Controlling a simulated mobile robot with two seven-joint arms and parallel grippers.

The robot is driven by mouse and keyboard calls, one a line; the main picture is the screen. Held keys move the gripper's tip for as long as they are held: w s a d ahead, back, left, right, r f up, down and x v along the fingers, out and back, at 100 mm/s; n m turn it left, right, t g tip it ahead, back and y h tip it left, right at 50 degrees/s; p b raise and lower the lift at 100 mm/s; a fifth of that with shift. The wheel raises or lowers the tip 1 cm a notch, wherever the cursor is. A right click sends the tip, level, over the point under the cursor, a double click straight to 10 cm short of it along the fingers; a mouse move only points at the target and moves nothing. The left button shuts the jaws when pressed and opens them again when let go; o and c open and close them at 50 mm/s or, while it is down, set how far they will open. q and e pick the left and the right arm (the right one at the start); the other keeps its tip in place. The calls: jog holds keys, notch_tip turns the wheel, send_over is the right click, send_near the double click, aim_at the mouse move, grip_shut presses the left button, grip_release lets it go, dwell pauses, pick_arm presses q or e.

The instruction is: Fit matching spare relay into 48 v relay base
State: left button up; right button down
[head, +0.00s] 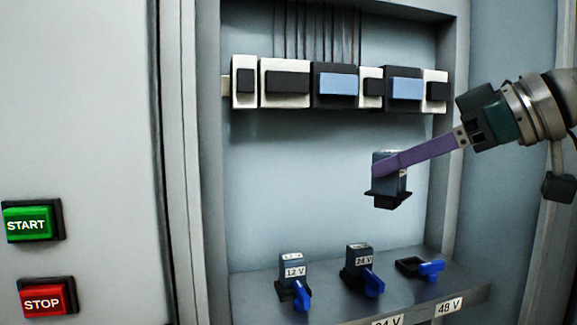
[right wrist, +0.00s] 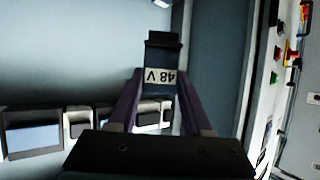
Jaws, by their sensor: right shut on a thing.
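My right gripper (head: 386,166) comes in from the right and is shut on a dark grey relay (head: 391,192), held in the air above the shelf. In the right wrist view the relay (right wrist: 163,53) sits between the purple fingers (right wrist: 160,95), and its white label reads 48 V, upside down in the picture. The 48 V base (head: 410,266) is a black, empty socket at the shelf's right, with a blue lever (head: 432,268) beside it. The 48 V label (head: 448,307) is on the shelf's front edge. My left gripper is not in view.
A relay marked 12 V (head: 292,270) and one marked 24 V (head: 359,259) stand in bases with blue levers. A rail of modules (head: 285,82) runs along the back wall above. START (head: 27,222) and STOP (head: 42,302) buttons are on the left panel.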

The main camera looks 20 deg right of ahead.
pick_arm(q)
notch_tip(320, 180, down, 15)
jog(key=b, duration=1.3)
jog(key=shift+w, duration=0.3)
pick_arm(e)
jog(key=w+d+f+m+h, duration=0.2)
jog(key=w+d+f, duration=0.1)
jog(key=d+f, duration=0.2)
jog(key=w+d+f+m+t+h, duration=0.1)
jog(key=w+d+f+m+h, duration=0.1)
jog(key=d, duration=0.5)
jog(key=w+d+f+m+h, duration=0.3)
jog(key=w+d+f, duration=0.3)
jog(key=f, duration=0.2)
jog(key=shift+f+h, duration=0.3)
jog(key=shift+f, duration=0.1)
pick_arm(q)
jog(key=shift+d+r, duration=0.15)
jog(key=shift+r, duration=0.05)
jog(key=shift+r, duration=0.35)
pick_arm(e)
jog(key=shift+r, duration=0.1)
pick_arm(q)
jog(key=shift+p, duration=0.3)
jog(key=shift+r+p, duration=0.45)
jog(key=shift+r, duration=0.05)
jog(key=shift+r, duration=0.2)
